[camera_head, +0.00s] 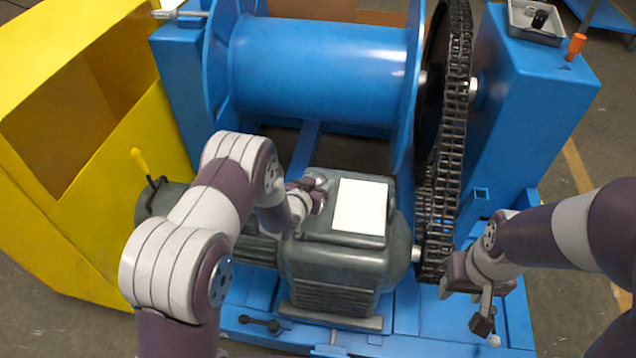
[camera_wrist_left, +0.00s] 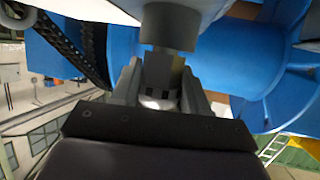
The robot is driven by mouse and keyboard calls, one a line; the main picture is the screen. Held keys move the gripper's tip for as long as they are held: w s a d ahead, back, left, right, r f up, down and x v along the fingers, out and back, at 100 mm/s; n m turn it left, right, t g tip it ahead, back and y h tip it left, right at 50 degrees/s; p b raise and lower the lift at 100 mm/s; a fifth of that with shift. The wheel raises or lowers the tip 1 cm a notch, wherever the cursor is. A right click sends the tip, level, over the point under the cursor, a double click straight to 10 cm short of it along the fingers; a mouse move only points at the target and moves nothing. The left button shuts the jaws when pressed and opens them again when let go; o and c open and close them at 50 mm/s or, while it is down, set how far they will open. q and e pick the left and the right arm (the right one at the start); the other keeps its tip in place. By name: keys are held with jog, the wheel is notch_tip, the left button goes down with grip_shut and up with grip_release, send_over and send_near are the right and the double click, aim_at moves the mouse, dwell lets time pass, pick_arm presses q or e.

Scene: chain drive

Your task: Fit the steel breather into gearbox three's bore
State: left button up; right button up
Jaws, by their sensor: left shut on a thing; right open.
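A dark green-grey gearbox (camera_head: 330,262) with a blank white plate on top stands in the middle of the blue frame; no number is readable on it. My left gripper (camera_head: 312,190) is at the left part of the gearbox's top and is shut on a small grey metal piece, which looks like the steel breather (camera_head: 318,178). In the left wrist view, the left gripper (camera_wrist_left: 160,92) has its fingers on either side of the breather's stem (camera_wrist_left: 161,70). The bore is hidden, so I cannot tell whether the breather is in it. My right gripper (camera_head: 470,298) is open and empty, right of the gearbox.
A blue drum (camera_head: 320,68) lies behind the gearbox. A black chain (camera_head: 450,130) runs down at its right. A yellow bin (camera_head: 60,210) stands at the left. A grey tray (camera_head: 537,22) and an orange-handled tool (camera_head: 576,46) are on the right blue stand.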

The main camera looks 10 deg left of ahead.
pick_arm(q)
jog(key=shift+f, duration=0.15)
jog(key=o, duration=1.2)
jog(key=shift+s, duration=0.1)
jog(key=p+v, duration=0.2)
jog(key=v, duration=1)
jog(key=shift+s+a+p, duration=0.15)
jog(key=shift+s+p, duration=0.1)
jog(key=shift+p, duration=0.05)
